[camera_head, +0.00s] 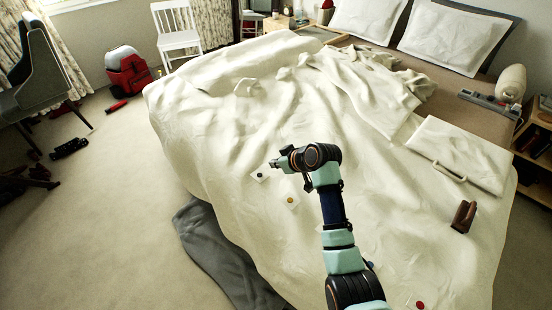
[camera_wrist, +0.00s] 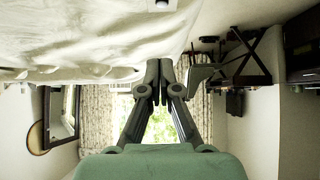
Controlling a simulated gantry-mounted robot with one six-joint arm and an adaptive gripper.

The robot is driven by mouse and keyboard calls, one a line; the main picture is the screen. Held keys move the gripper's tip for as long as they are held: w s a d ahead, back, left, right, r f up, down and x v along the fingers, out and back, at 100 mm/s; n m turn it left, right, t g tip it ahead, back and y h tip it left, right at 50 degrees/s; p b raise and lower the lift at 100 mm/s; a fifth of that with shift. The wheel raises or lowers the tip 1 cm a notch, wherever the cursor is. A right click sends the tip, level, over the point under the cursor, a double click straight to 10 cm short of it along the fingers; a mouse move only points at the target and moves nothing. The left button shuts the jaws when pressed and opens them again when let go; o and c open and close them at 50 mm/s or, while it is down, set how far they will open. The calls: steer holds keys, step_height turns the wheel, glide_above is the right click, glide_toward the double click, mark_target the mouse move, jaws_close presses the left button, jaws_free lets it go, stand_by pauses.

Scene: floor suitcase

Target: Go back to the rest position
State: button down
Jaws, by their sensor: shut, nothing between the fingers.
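My gripper (camera_head: 274,163) is at the end of my arm, above the near middle of the bed, in the head view. It points left and is clear of the bedding. In the wrist view my gripper (camera_wrist: 156,92) has its two fingers together, with nothing between them. That view appears upside down, with the pale bedding (camera_wrist: 90,35) at the top and the window (camera_wrist: 160,125) beyond the fingers.
The bed's cream cover (camera_head: 215,115) lies rumpled under my arm. Small white squares with coloured dots lie near my gripper, one with a yellow dot (camera_head: 291,200). A brown object (camera_head: 464,216) and a flat cream case (camera_head: 460,150) lie right. Open floor (camera_head: 110,200) is left.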

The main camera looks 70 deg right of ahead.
stand_by(0.7)
steer(key=w+a+r+n+p, duration=0.15)
steer(key=w+a, duration=0.25)
steer(key=a, duration=0.4)
steer(key=w+a+r+t+y, duration=0.1)
steer(key=w+a+r, duration=0.15)
steer(key=a, duration=0.55)
steer(key=w+a+r+n+p, duration=0.15)
steer(key=w+a, duration=0.25)
steer(key=a, duration=0.4)
steer(key=s+a+r+n+t+y+p, duration=0.1)
steer(key=s+a+r, duration=0.15)
steer(key=a, duration=0.65)
steer(key=s+a+r+t+y+p, duration=0.15)
steer(key=a+r, duration=0.25)
steer(key=a, duration=0.5)
steer(key=s+a+r+n, duration=0.15)
steer(key=a+r, duration=0.25)
steer(key=a, duration=0.5)
step_height(320, 180, up, 38)
steer(key=s+a+p, duration=0.1)
steer(key=s+p, duration=0.1)
steer(key=p, duration=3.5)
steer(key=shift+s+a+r+m+t+p, duration=0.15)
steer(key=shift+s+r+m+t+p, duration=0.1)
steer(key=shift+m+t+p, duration=0.15)
